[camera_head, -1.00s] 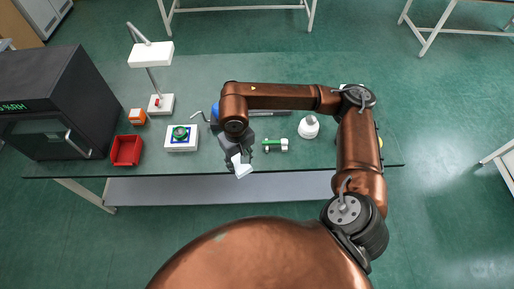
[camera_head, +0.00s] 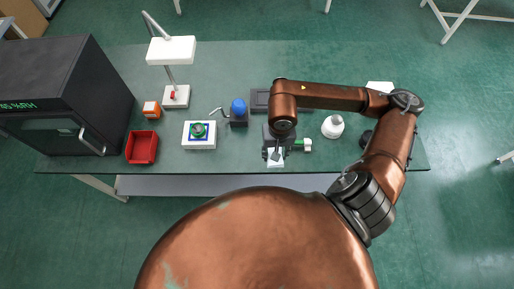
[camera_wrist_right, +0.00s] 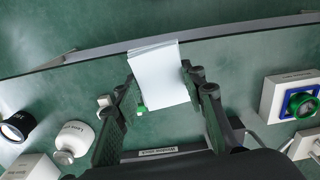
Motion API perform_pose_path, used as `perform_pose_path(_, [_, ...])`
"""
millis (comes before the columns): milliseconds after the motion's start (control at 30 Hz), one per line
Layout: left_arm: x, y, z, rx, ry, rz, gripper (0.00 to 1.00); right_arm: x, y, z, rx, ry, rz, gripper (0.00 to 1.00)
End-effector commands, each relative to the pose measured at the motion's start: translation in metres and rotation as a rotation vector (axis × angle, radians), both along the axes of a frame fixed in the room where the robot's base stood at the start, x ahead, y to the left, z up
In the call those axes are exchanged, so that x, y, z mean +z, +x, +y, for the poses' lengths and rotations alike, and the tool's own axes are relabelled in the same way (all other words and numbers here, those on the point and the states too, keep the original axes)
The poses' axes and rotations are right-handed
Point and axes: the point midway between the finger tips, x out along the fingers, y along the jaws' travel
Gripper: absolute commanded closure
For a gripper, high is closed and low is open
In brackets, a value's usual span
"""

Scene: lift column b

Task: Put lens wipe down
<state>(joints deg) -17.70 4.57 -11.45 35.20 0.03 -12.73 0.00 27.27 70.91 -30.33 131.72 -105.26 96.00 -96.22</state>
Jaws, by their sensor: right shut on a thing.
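The lens wipe, a small white folded sheet (camera_head: 275,161), is at the front edge of the green bench. In the right wrist view the wipe (camera_wrist_right: 161,82) lies between the two dark fingers of my right gripper (camera_wrist_right: 160,88), which is shut on it. In the head view my right gripper (camera_head: 276,152) points down over the bench. I cannot tell whether the wipe touches the bench top. My left gripper is not in view.
A green-and-white piece (camera_head: 303,145) is close beside the gripper, partly hidden. A white bottle (camera_head: 333,126) stands to its right. A white box with a green-topped part (camera_head: 199,135), a red bin (camera_head: 142,147) and a black oven-like chamber (camera_head: 60,95) are left. Bench (camera_head: 235,158) is clear left of the gripper.

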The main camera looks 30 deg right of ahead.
Motion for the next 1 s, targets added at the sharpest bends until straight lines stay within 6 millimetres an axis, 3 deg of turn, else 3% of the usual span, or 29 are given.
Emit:
perform_pose_path(100, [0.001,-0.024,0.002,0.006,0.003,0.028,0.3,-0.004,-0.014,-0.008,-0.063,-0.007,0.0,0.71])
perform_pose_path(167, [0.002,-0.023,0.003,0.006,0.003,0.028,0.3,-0.005,-0.017,-0.01,-0.081,-0.008,-0.002,0.71])
perform_pose_path(267, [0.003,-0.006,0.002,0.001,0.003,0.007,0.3,-0.009,-0.01,-0.01,-0.095,-0.007,-0.003,0.71])
perform_pose_path(400, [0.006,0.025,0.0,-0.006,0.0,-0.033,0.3,-0.021,0.019,-0.007,-0.097,-0.004,-0.003,0.71])
perform_pose_path(533, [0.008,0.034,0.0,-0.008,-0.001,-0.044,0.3,-0.035,0.05,-0.004,-0.095,-0.004,-0.001,0.71])
perform_pose_path(800, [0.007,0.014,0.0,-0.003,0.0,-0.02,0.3,-0.078,0.098,-0.001,-0.093,-0.006,0.001,0.71])
perform_pose_path(1000, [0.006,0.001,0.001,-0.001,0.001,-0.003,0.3,-0.096,0.114,-0.001,-0.091,-0.008,-0.003,0.71])
